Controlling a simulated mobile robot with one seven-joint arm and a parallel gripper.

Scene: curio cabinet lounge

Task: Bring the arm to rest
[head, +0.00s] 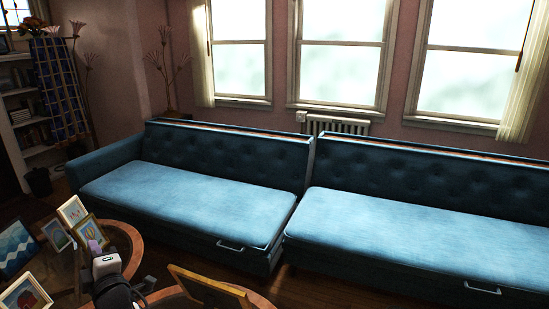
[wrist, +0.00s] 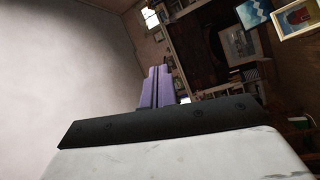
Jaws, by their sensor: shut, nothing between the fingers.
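My gripper (head: 95,246) shows at the lower left of the head view, with purple fingers above a white hand and a dark wrist. Its fingers point up and away from me, over or in front of the round wooden table with framed pictures. In the wrist view, the purple fingers of my gripper (wrist: 155,88) are together, with nothing between them. The wrist view looks tilted, with a plain pale surface on the left and shelves and frames on the right. Most of my arm is hidden below the head view's edge.
A round wooden table (head: 130,240) bears several picture frames (head: 72,211) close to my gripper. Another frame (head: 205,287) stands to its right. Two blue sofas (head: 190,195) (head: 420,228) line the window wall. A bookshelf (head: 22,110) stands at the left. Some floor shows before the sofas.

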